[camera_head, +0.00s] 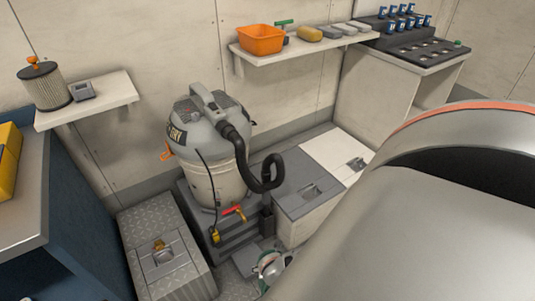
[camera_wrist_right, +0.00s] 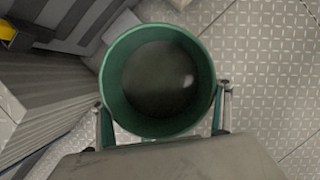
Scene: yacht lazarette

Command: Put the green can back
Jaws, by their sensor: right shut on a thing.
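The green can (camera_wrist_right: 203,62) fills the middle of the right wrist view. I look into its open round mouth, and its inside is dark and seems empty. My right gripper (camera_wrist_right: 165,112) is shut on it, with one finger at each side of the can. Diamond-plate floor shows behind the can. My left gripper is in neither view.
A wall shelf (camera_head: 300,47) holds an orange bin (camera_head: 261,39) and small items. A dark rack (camera_head: 425,50) with blue-topped things stands at the back right. A filter (camera_head: 45,87) sits on the left shelf (camera_head: 105,97).

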